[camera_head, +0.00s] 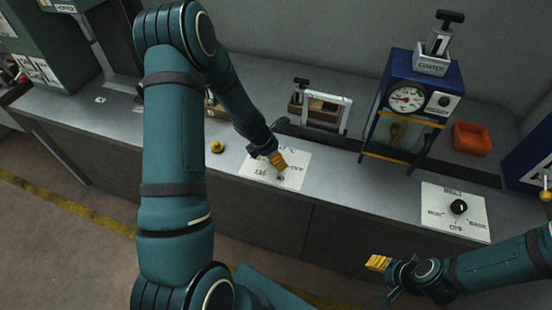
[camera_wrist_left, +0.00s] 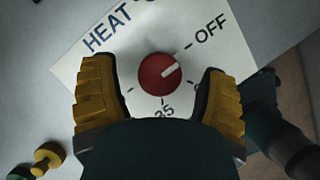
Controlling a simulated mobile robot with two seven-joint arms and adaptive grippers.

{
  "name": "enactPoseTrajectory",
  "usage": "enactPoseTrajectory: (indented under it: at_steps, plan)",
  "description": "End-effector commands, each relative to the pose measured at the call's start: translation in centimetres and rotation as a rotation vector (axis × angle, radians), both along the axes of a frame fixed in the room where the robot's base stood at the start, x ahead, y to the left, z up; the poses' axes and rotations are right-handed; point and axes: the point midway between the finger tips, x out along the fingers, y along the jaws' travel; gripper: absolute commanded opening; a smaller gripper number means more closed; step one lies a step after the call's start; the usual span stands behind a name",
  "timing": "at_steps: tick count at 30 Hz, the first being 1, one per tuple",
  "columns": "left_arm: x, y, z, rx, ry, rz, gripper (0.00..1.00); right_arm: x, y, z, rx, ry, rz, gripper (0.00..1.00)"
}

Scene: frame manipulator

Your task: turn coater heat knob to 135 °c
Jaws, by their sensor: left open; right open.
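The heat panel (camera_head: 294,179) is a white plate on the counter, lettered HEAT and OFF. In the left wrist view the panel (camera_wrist_left: 225,60) has a round red heat knob (camera_wrist_left: 152,82) with a white pointer. The pointer aims up and right, roughly towards OFF. A label ending in "35" shows below the knob, partly hidden by my gripper. My left gripper (camera_wrist_left: 158,72) is open, with yellow fingers either side of the knob and visible gaps. In the head view the left gripper (camera_head: 276,158) covers the knob. My right gripper (camera_head: 380,268) is open and empty before the counter.
A belt panel (camera_head: 440,212) with a black knob (camera_head: 458,207) lies to the right. The blue coater (camera_head: 408,66) with a dial stands behind, beside an orange bin (camera_head: 471,138). A yellow knob (camera_head: 216,147) stands left of the heat panel, and a white-framed holder (camera_head: 327,116) behind it.

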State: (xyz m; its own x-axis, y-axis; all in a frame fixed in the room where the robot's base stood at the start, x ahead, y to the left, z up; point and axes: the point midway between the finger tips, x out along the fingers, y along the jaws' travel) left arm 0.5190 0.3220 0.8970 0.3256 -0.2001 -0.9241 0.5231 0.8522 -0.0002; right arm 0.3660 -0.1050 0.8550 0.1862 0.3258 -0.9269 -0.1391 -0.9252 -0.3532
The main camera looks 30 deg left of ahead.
Motion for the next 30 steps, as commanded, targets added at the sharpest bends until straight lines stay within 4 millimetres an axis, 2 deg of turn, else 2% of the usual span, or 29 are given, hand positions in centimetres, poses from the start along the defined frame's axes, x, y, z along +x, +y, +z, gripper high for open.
enactPoseTrajectory:
  at_steps: [4, 13, 17, 18, 19, 30]
  plan:
    - [0.26, -0.11, -0.80, 0.000, 0.000, 0.001, 0.74, 0.01, 0.00, -0.24, -0.001, 0.000, 0.000, 0.47]
    - [0.31, -0.17, -0.84, 0.000, 0.000, 0.001, 0.75, 0.01, 0.02, -0.22, -0.001, 0.000, 0.000, 0.47]
    - [0.30, -0.17, -0.84, 0.000, 0.000, 0.001, 0.29, 0.01, 0.02, -0.22, 0.000, 0.000, 0.000, 0.47]
    - [0.30, -0.16, -0.83, 0.000, 0.000, 0.001, 0.15, 0.00, 0.02, -0.22, 0.000, 0.000, 0.000, 0.47]
    - [0.30, -0.16, -0.83, 0.000, 0.000, 0.001, 0.07, 0.01, 0.02, -0.22, 0.000, 0.000, 0.001, 0.47]
    - [0.28, -0.17, -0.83, 0.000, 0.001, -0.042, 0.06, 0.01, 0.00, 0.09, 0.000, 0.000, 0.000, 0.47]
